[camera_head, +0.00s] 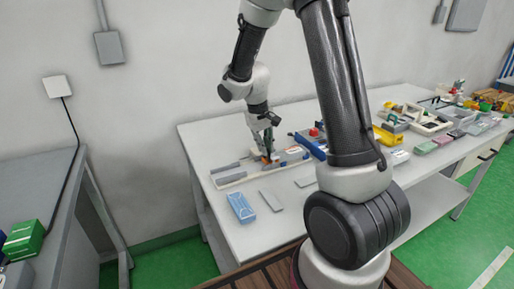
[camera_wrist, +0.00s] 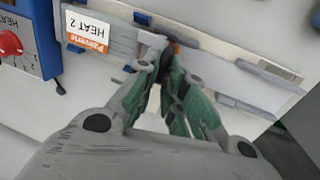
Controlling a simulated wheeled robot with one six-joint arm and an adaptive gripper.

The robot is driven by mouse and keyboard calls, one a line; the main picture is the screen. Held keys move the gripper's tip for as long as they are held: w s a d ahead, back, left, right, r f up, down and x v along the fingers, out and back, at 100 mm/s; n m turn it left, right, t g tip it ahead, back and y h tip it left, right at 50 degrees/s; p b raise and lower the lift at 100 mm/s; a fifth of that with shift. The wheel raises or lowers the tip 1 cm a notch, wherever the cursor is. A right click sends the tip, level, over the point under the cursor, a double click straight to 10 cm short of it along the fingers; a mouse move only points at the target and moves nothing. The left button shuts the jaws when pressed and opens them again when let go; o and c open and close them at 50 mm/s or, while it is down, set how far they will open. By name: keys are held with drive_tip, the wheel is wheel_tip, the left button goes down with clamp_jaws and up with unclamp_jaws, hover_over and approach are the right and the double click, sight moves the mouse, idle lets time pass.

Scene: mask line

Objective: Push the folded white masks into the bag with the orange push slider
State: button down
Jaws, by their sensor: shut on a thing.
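My gripper (camera_head: 267,148) is over the long grey fixture (camera_head: 232,177) on the white table. The fingers hide most of the slider. I cannot make out the folded white masks or the bag with certainty; both are small or hidden behind the gripper.
A light blue packet (camera_head: 241,207) and a grey flat plate (camera_head: 271,200) lie on the front of the table (camera_head: 255,235). Trays with tools crowd the right.

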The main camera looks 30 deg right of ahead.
drive_tip(key=shift+d, duration=0.15)
drive_tip(key=c, duration=1.5)
unclamp_jaws()
drive_tip(key=shift+d, duration=0.2)
drive_tip(key=shift+a+r, duration=0.1)
drive_tip(key=r, duration=0.4)
drive_tip(key=a+r, duration=0.1)
drive_tip(key=r, duration=0.2)
drive_tip(key=a+r, duration=0.1)
drive_tip(key=r, duration=0.3)
drive_tip(key=shift+a+r, duration=0.1)
drive_tip(key=shift+r, duration=0.2)
